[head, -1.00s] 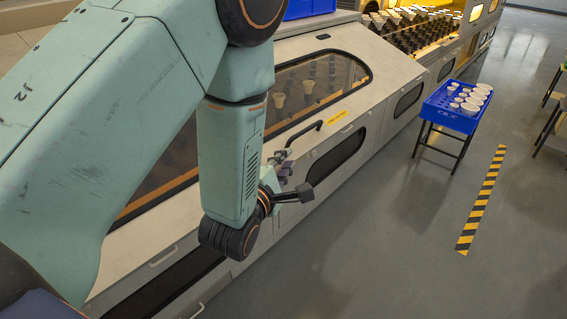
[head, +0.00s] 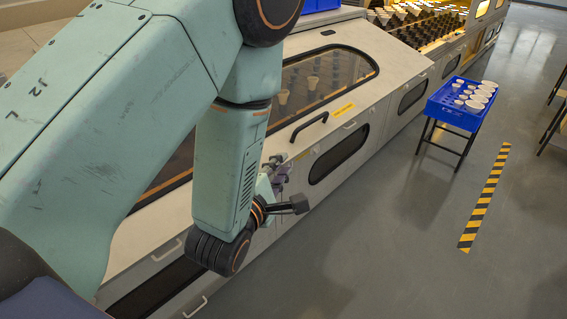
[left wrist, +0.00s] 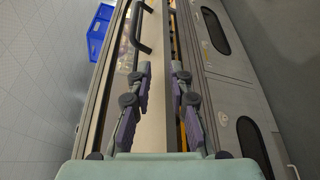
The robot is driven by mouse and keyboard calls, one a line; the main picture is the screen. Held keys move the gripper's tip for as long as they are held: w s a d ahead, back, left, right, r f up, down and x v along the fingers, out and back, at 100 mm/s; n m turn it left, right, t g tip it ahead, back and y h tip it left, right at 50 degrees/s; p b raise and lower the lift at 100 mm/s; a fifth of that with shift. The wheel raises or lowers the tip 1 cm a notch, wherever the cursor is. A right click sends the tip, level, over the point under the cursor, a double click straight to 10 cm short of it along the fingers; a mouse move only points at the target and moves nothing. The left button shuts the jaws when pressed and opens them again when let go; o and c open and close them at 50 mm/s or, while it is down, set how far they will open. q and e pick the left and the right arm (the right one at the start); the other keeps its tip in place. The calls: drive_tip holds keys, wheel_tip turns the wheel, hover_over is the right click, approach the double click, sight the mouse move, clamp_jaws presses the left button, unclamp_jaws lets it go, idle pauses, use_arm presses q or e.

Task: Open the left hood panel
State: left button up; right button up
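The hood's glazed panel (head: 385,48) is shut, its dark window sloping towards the aisle. A black bar handle (head: 310,128) sits near its lower edge, beside a yellow label. The handle also shows in the left wrist view (left wrist: 138,32), beyond the fingertips. Another windowed stretch of hood (head: 165,178) lies partly behind my left arm, also down. My left gripper (head: 277,166) is below and left of the handle in the head view, apart from it. In the left wrist view, its purple-padded fingers (left wrist: 161,75) are spread with nothing between them. My right gripper is out of view.
A blue tray table (head: 436,104) with white cups stands in the aisle at right. The machine's lower front has dark windows (head: 340,153) and small pale handles. A yellow-black floor strip (head: 484,198) marks the otherwise clear grey floor.

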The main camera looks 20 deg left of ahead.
use_arm(q)
drive_tip(key=shift+s+r+p, duration=0.2)
drive_tip(key=shift+s+p, duration=0.3)
drive_tip(key=shift+s, duration=0.4)
drive_tip(key=shift+s+r+p, duration=0.2)
drive_tip(key=shift+s+p, duration=0.25)
drive_tip(key=shift+s, duration=0.4)
drive_tip(key=shift+s+r+p, duration=0.2)
drive_tip(key=shift+s+p, duration=0.3)
drive_tip(key=shift+s, duration=0.4)
drive_tip(key=shift+a, duration=0.1)
